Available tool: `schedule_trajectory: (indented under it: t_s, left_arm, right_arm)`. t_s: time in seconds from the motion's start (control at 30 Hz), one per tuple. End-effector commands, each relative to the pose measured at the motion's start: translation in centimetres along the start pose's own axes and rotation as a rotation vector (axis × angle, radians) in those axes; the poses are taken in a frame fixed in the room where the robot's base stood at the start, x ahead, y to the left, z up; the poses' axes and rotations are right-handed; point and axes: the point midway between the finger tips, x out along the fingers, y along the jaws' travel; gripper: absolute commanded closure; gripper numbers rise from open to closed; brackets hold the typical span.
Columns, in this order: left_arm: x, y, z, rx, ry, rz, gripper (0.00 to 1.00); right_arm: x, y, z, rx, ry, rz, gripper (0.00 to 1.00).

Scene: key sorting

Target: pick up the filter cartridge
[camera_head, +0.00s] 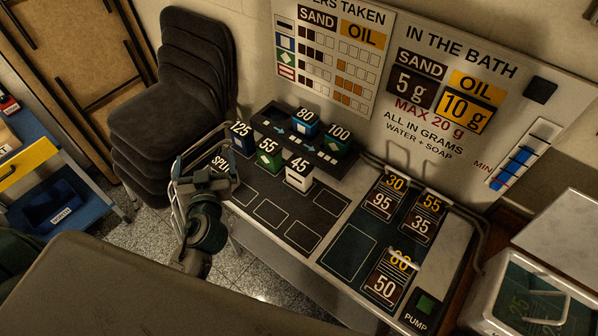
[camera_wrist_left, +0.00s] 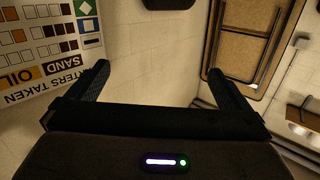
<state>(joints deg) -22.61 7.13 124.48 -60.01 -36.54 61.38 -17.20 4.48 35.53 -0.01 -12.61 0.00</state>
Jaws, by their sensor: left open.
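Several small cube-like blocks with numbered tops stand on the bench; I cannot tell which is the filter cartridge. They are a blue 125 block (camera_head: 243,141), a green 55 block (camera_head: 268,157), a blue 80 block (camera_head: 305,124), a green 100 block (camera_head: 338,140) and a white 45 block (camera_head: 298,178). My left gripper (camera_head: 205,165) is at the bench's left end, left of the 125 block, partly covering the SPLIT label. In the left wrist view its fingers (camera_wrist_left: 160,88) are spread apart with nothing between them. My right gripper is not in view.
A wall board (camera_head: 470,100) stands behind the bench. Cards or trays marked 95 (camera_head: 382,206), 35 (camera_head: 422,226) and 50 (camera_head: 384,287) lie right of empty outlined squares (camera_head: 302,237). Stacked chairs (camera_head: 190,80) stand at left; a clear-sided bin (camera_head: 530,290) is at right.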

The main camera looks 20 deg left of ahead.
Motion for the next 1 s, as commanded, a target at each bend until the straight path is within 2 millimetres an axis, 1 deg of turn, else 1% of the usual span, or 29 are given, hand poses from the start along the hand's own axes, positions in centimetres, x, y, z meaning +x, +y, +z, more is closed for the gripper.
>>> schedule_trajectory:
  t_s: [0.03, 0.07, 0.1, 0.17, 0.23, 0.27, 0.3, 0.37, 0.4, 0.47, 0.5, 0.6, 0.7, 0.8, 0.87, 1.0]
  left_arm:
    - [0.7, 1.2, -1.4, -0.014, 0.086, 0.049, 0.0]
    - [1.0, 2.0, -2.1, -0.022, 0.133, 0.085, 0.0]
    - [1.2, 3.3, -2.9, -0.027, 0.186, 0.141, 0.0]
    - [1.6, 5.4, -3.5, -0.03, 0.245, 0.236, 0.0]
    - [1.8, 7.9, -3.5, -0.021, 0.279, 0.358, 0.0]
    - [1.8, 9.1, -3.2, -0.014, 0.28, 0.413, 0.0]
    - [1.9, 10.5, -2.6, -0.002, 0.272, 0.484, 0.0]
    - [2.0, 12.7, -1.2, 0.02, 0.234, 0.589, 0.0]
    - [2.0, 13.9, 0.0, 0.038, 0.194, 0.652, 0.0]
    - [2.1, 15.4, 2.2, 0.068, 0.113, 0.735, 0.0]
    - [2.3, 16.2, 3.8, 0.088, 0.05, 0.777, 0.0]
    - [2.5, 17.2, 7.6, 0.133, -0.115, 0.839, 0.0]
    - [2.8, 17.3, 10.6, 0.168, -0.255, 0.852, 0.0]
    - [3.0, 17.1, 12.4, 0.186, -0.343, 0.845, 0.0]
    - [3.1, 17.0, 13.0, 0.19, -0.372, 0.84, 0.0]
    - [4.2, 18.1, 13.8, 0.191, -0.387, 0.837, 0.0]
  right_arm:
    - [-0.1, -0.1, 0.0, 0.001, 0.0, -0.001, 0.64]
    - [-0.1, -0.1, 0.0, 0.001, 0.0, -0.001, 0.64]
    - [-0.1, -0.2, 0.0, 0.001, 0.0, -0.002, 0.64]
    - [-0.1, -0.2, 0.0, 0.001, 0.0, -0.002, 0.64]
    - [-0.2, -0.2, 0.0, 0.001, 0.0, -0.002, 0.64]
    - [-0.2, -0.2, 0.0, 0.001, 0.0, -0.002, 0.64]
    - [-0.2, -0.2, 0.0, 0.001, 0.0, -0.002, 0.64]
    - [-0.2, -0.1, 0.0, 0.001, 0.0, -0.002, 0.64]
    - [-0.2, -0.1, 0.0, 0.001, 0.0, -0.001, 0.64]
    - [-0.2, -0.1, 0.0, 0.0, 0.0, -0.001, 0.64]
    - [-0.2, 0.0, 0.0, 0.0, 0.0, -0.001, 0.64]
    - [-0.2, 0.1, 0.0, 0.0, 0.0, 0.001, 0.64]
    - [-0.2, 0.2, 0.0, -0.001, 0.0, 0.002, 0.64]
    - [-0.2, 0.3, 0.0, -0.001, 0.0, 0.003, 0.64]
    - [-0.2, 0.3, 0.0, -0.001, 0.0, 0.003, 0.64]
    - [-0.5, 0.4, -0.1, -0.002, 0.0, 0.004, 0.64]
